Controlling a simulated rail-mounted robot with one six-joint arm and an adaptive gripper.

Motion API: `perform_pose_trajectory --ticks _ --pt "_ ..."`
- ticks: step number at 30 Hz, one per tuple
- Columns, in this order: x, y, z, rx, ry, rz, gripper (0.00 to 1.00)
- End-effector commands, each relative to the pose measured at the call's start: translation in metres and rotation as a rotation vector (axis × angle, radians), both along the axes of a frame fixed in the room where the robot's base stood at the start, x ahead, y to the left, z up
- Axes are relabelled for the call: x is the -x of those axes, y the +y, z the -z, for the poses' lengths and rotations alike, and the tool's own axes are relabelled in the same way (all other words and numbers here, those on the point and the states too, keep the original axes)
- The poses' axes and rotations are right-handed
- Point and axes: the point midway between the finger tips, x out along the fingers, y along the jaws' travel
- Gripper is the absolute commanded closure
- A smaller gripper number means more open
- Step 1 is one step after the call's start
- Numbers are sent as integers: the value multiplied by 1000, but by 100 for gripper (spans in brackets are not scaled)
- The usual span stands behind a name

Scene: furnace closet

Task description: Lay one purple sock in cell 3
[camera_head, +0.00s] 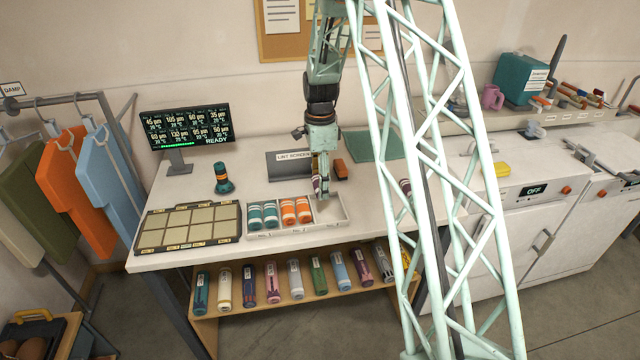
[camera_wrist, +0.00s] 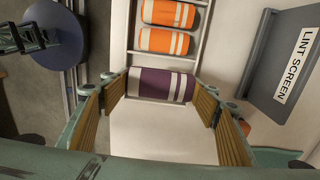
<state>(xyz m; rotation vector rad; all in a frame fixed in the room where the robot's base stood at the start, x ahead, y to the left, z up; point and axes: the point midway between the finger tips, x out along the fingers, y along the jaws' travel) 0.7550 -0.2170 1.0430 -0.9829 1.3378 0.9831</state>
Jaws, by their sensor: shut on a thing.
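My gripper (camera_head: 321,196) is shut on a rolled purple sock with white stripes (camera_wrist: 162,85). The sock also shows in the head view (camera_head: 318,184). It is at the back part of cell 3 (camera_head: 330,211) of the white tray; I cannot tell whether it touches the tray. Teal rolls (camera_head: 262,215) lie in cell 1 and orange rolls (camera_head: 296,210) in cell 2. The orange rolls show beyond the sock in the wrist view (camera_wrist: 165,41). Another purple roll (camera_head: 405,187) is partly hidden behind my arm's lattice.
The grey LINT SCREEN box (camera_head: 288,165) stands close behind my gripper, with an orange-brown block (camera_head: 341,168) to its right. A teal-and-dark item (camera_head: 222,179) stands left, behind the grid panel (camera_head: 190,224). A lower shelf (camera_head: 300,307) holds several rolls.

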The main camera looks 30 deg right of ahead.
Motion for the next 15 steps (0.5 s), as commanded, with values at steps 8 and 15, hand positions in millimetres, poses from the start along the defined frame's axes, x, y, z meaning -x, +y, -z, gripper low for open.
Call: perform_pose_trajectory --ticks 8,15 --pt "0 0 1 0 -1 0 53" --pt "0 0 10 0 0 0 53"
